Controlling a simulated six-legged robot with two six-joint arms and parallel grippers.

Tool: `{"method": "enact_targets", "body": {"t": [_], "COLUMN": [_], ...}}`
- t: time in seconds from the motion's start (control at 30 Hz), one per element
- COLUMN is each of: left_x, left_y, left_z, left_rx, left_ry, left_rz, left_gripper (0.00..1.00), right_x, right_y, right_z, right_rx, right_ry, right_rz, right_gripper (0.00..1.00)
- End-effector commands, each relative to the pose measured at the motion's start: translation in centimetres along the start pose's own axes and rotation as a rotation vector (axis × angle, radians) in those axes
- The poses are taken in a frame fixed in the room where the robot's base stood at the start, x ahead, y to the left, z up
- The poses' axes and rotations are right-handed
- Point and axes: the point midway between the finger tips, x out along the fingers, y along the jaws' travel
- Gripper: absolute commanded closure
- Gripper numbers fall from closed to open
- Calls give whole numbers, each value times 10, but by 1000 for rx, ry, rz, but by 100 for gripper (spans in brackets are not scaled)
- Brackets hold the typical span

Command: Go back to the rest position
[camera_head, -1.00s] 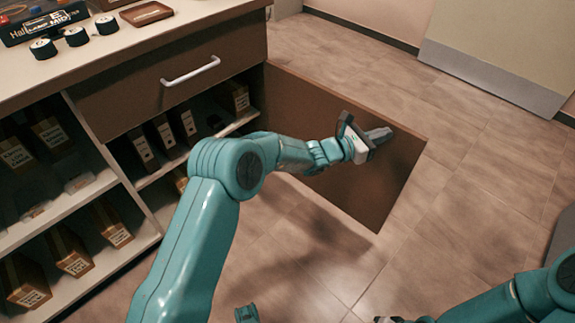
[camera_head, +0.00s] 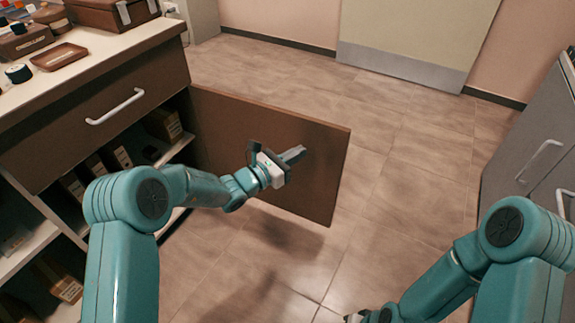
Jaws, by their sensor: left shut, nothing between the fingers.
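My left gripper (camera_head: 291,155) is shut and empty. It is in front of the open brown cabinet door (camera_head: 318,170), and I cannot tell whether it touches the door. My left arm comes in from the lower left, bent at the elbow. My right arm comes in from the lower right and reaches down toward the bottom edge. Only a small part of the right gripper (camera_head: 354,318) shows at the bottom edge, and its fingers are cut off.
The counter (camera_head: 122,48) at left has a drawer with a white handle (camera_head: 115,107) and open shelves with boxes (camera_head: 112,156). A brown tray (camera_head: 59,57) lies on top. A grey cabinet (camera_head: 533,140) stands at right. The tiled floor between is clear.

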Motion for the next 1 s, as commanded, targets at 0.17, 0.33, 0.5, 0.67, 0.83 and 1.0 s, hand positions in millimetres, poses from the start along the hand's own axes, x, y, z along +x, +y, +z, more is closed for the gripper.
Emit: {"method": "enact_targets", "body": {"t": [0.17, 0.33, 0.5, 0.67, 0.83, 1.0], "left_x": [-29, -44, -49, -70, -126, -226], "left_y": [-12, -19, -20, -43, -139, -219], "left_z": [2, 1, -1, -31, -102, -168], "left_rx": [-2, -1, 0, -24, 63, 298], "left_ry": [1, 0, 1, 71, 333, 590], "left_rz": [1, 1, 4, -67, -423, -854], "left_gripper": [100, 100, 100, 100, 100, 100], "right_x": [-9, -12, -12, -11, -12, -12], "right_y": [-5, -7, -7, -6, -6, -6], "right_z": [3, 4, 4, 4, 4, 4], "right_rx": [-6, -10, -10, -10, -9, -9], "right_ry": [-7, -10, -10, -10, -10, -9], "right_rz": [-1, -1, -1, -1, -1, -1], "right_gripper": [57, 57, 57, 57, 57, 57]}}
